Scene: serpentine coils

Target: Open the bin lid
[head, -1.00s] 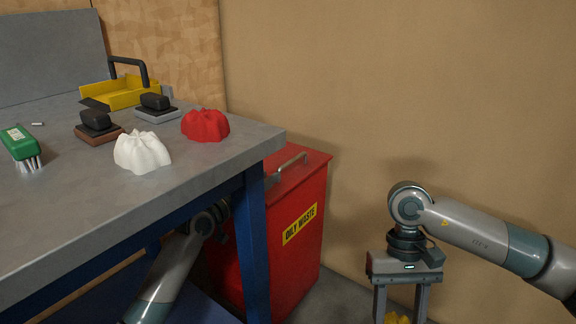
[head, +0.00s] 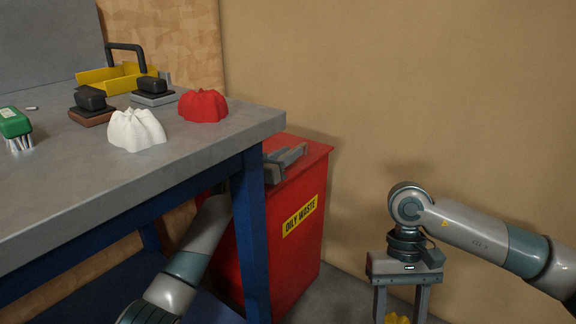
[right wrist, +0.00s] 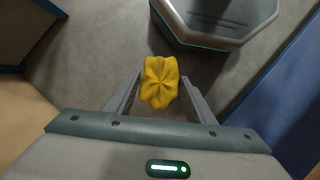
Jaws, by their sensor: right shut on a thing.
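The red bin (head: 295,255) with its yellow "OILY WASTE" label stands beside the bench, and its red lid (head: 312,158) lies shut on top. My left gripper (head: 288,160) is at the lid's handle, its two grey fingers apart. The fingers cover most of the handle, and I cannot tell whether they touch it. My left arm passes behind the blue bench leg. My right gripper (head: 400,305) points down at the right, shut on a crumpled yellow rag (right wrist: 160,85), which shows between its fingers in the right wrist view.
The grey bench (head: 190,165) overhangs close to my left arm. On it are a white rag (head: 136,130), a red rag (head: 203,106), a green brush (head: 15,125), two dark-handled blocks and a yellow tray (head: 118,78). A bare wall stands behind the bin.

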